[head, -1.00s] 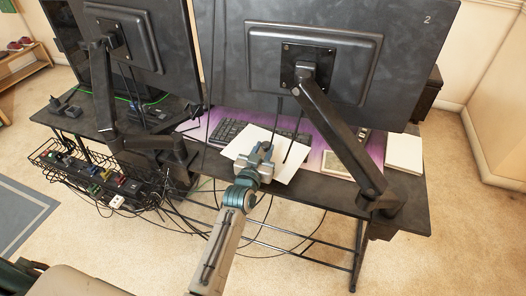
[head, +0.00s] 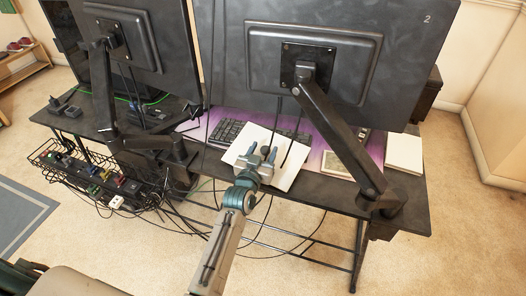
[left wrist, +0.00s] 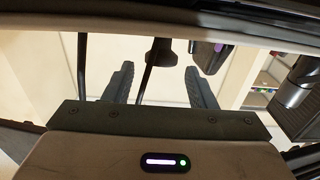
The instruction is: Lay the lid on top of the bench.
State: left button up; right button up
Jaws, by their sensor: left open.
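A flat white sheet-like panel (head: 285,176), which may be the lid, lies over the near edge area of the black bench (head: 330,190) in the head view. My left gripper (head: 258,155) is over its near part, with its fingers apart. The left wrist view shows the open fingers (left wrist: 160,88) with pale surfaces and dark rods beyond them. I cannot tell whether the fingers touch the panel, or whether the panel rests fully flat. My right gripper is not in view.
A large monitor (head: 410,60) and its black arm (head: 335,130) stand close to the right of my left gripper. A keyboard (head: 228,132) lies behind the panel. A white notepad (head: 403,153) lies at the right end. Cables and a wire basket (head: 75,170) hang at left.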

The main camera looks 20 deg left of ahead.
pick_arm(q)
jog(key=shift+r, duration=0.2)
jog(key=shift+s+f, duration=0.1)
jog(key=shift+s, duration=0.3)
jog(key=s+b, duration=0.2)
jog(key=s, duration=0.9)
jog(key=shift+a, duration=0.2)
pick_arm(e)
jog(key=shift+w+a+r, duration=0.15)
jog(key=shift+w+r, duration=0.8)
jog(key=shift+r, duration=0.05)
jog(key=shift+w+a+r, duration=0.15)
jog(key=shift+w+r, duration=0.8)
